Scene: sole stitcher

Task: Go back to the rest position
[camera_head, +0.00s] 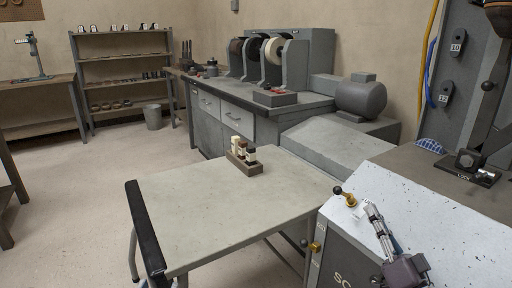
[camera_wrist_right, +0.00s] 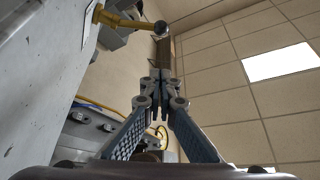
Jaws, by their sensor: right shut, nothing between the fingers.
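My right gripper (camera_head: 371,208) is at the lower right of the head view, over the speckled grey top of the machine housing (camera_head: 455,225). It is shut and empty. In the right wrist view its fingertips (camera_wrist_right: 160,77) meet in the middle. A brass lever with a dark ball knob (camera_head: 338,190) stands just left of the gripper in the head view. The lever also shows above the fingertips in the wrist view (camera_wrist_right: 130,21), and a gap seems to separate it from them. My left gripper is not in view.
A dark clamp-like fixture (camera_head: 468,164) is at the right. Open floor (camera_head: 75,190) lies at the left.

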